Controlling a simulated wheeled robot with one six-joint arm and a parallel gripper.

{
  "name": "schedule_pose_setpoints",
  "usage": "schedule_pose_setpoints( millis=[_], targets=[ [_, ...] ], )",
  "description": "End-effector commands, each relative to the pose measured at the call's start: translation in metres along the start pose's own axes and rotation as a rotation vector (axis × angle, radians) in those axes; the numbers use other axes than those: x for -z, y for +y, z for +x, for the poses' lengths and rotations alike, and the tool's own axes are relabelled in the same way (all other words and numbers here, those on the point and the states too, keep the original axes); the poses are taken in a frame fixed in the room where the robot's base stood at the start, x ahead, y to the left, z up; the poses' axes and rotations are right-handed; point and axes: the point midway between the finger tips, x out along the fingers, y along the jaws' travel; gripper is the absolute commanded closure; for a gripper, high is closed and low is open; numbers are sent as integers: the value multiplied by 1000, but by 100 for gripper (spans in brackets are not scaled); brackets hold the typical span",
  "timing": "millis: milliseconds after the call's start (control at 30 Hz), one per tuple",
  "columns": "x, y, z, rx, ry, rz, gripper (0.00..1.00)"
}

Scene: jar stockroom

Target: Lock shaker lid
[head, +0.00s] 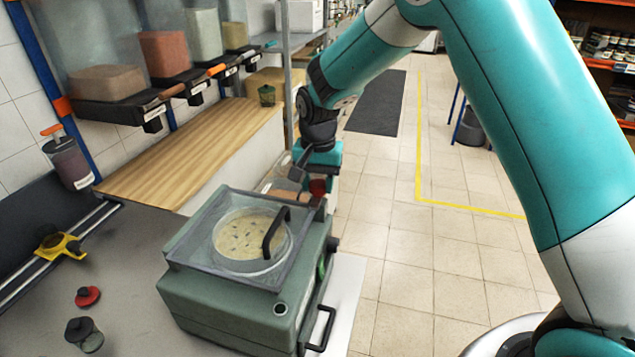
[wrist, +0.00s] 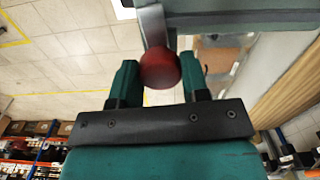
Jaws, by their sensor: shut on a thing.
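The shaker (head: 230,310) is a green-grey box on the bench in the head view. Its clear lid (head: 187,247) lies flat over a round sieve (head: 250,240) holding pale material with dark specks. A black curved handle (head: 275,235) stands on the lid. My gripper (head: 310,182) is at the shaker's far right corner. Its fingers are shut on a red knob (head: 318,187). In the wrist view my gripper (wrist: 158,80) has the red ball-shaped knob (wrist: 159,70) between its green fingertips, at the end of a grey metal lever (wrist: 152,25).
A red-topped piece (head: 88,296) and a dark small jar (head: 84,335) stand on the bench at left. A yellow clamp (head: 60,246) sits on a rail. Dispensers (head: 165,55) line the wall above a wooden counter (head: 190,150). Open floor (head: 400,270) lies right.

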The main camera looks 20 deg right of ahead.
Motion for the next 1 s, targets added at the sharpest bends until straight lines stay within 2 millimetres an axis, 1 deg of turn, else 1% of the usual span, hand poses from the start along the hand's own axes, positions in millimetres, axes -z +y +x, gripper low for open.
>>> schedule_pose_setpoints(
  millis=[300, 767, 800, 867, 900, 1000],
  targets=[
    [2, -1, -2, 6, 8, 98, 82],
    [2, -1, -3, 7, 9, 112, 82],
    [2, -1, -3, 7, 9, 112, 56],
    [2, -1, -3, 6, 8, 112, 42],
    [2, -1, -2, 6, 7, 111, 33],
    [2, -1, -2, 4, 5, 110, 33]
  ],
)
